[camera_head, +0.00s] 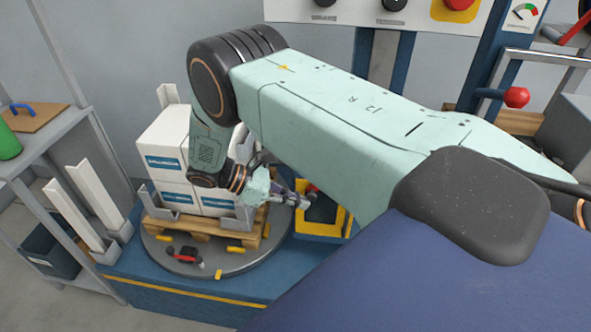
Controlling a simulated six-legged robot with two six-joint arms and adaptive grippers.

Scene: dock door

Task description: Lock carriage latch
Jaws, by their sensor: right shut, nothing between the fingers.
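My right arm reaches in from the right, and its right gripper (297,200) is shut and empty beside a yellow-framed dark unit (320,236). A small red part (312,190) shows right by the fingertips; I cannot tell whether they touch it or whether it is the carriage latch. Another small red-and-black handle (184,257) lies on the front left of the round turntable (225,266), apart from the gripper. My arm hides much of the area behind and right of the yellow frame. My left gripper is not in view.
White boxes (165,145) stand on a wooden pallet (190,227) on the turntable, close left of my gripper. A red-knobbed lever (516,97) is at the right, below a control panel (350,10). A grey shelf (50,137) stands at the left.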

